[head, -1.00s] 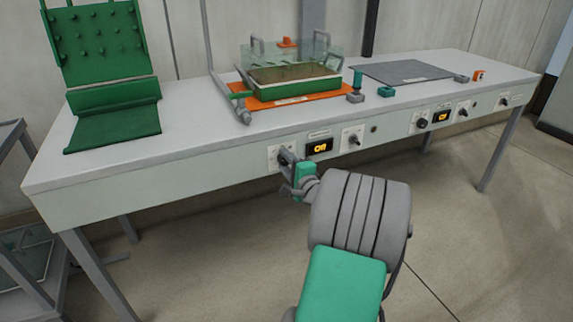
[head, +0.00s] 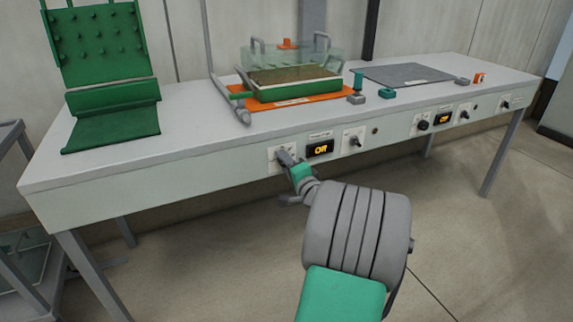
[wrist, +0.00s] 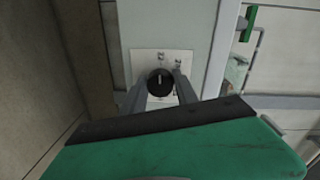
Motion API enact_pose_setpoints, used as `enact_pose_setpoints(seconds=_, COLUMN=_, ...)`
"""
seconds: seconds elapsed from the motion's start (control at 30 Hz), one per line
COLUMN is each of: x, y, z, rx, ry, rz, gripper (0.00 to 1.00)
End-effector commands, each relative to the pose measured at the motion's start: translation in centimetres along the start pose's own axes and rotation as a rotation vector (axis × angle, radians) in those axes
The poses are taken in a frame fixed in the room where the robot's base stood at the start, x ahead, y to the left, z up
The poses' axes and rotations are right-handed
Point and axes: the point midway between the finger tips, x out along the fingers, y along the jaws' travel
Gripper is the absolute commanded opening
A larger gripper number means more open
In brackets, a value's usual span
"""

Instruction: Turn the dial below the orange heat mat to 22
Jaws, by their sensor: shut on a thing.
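The orange heat mat (head: 325,101) lies on the bench with a green tray under a clear cover on it. Below it, on the bench's front panel, is a white dial plate (head: 273,156), partly hidden by my gripper (head: 284,156). The wrist view shows the black dial (wrist: 160,82) with a pale pointer line on a plate with printed numbers, too small to read surely. My gripper (wrist: 160,92) is shut on the dial, one finger on each side. The display (head: 320,148) right of the dial glows orange and seems to read "Off".
A switch plate (head: 353,140) sits right of the display. A grey mat (head: 405,72) with its own display (head: 443,118) and controls is farther right. A green pegged stand (head: 105,60) stands at the bench's left. The floor in front is clear.

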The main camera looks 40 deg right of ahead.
Motion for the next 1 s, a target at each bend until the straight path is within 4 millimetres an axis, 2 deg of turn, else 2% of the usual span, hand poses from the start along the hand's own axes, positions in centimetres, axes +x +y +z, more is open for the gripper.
enact_pose_setpoints(seconds=0.1, x=0.0, y=0.1, z=0.0, rx=0.000, ry=0.000, rz=0.002, gripper=0.00)
enact_pose_setpoints(seconds=0.13, x=0.0, y=0.1, z=0.0, rx=0.000, ry=0.000, rz=0.002, gripper=0.38)
enact_pose_setpoints(seconds=0.37, x=0.0, y=0.1, z=0.0, rx=0.001, ry=0.000, rz=0.001, gripper=0.57)
enact_pose_setpoints(seconds=0.67, x=-0.3, y=0.0, z=-0.1, rx=0.001, ry=0.001, rz=0.001, gripper=0.57)
enact_pose_setpoints(seconds=0.77, x=-1.7, y=-0.1, z=-0.2, rx=0.002, ry=0.003, rz=0.003, gripper=0.57)
enact_pose_setpoints(seconds=1.0, x=-6.5, y=-0.1, z=-0.2, rx=0.003, ry=0.003, rz=0.003, gripper=0.57)
